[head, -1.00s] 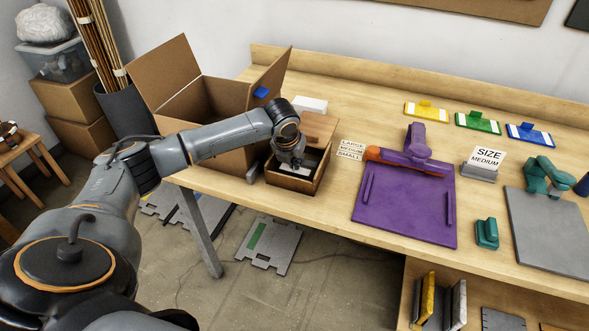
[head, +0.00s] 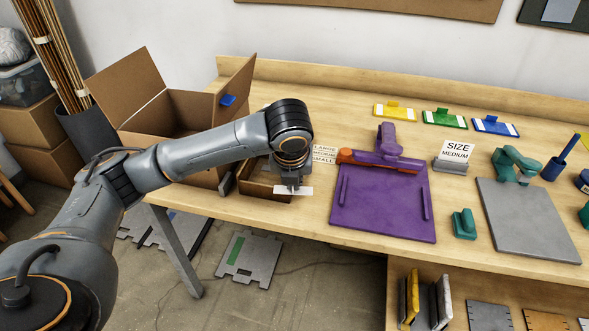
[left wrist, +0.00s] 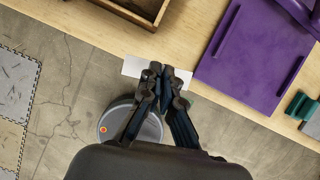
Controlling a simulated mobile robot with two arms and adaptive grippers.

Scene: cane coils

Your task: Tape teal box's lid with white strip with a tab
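A white strip (head: 292,190) hangs at the fingertips of my left gripper (head: 292,183), just off the front edge of the wooden tray. In the left wrist view, the white strip (left wrist: 134,67) sticks out on both sides of the closed fingers (left wrist: 161,72). Whether it has a tab I cannot tell; the fingers hide its middle. No teal box with a lid is recognisable. Teal things in view are a small block (head: 464,224) and a clamp-like piece (head: 515,163) by a grey board (head: 527,220). My right gripper is not in view.
The wooden tray (head: 252,192) sits at the table's front left, beside an open cardboard box (head: 163,112). A purple board (head: 384,212) lies to the right. Yellow (head: 394,111), green (head: 444,119) and blue (head: 495,126) tabbed plates lie at the back. A "SIZE MEDIUM" sign (head: 456,152) stands between.

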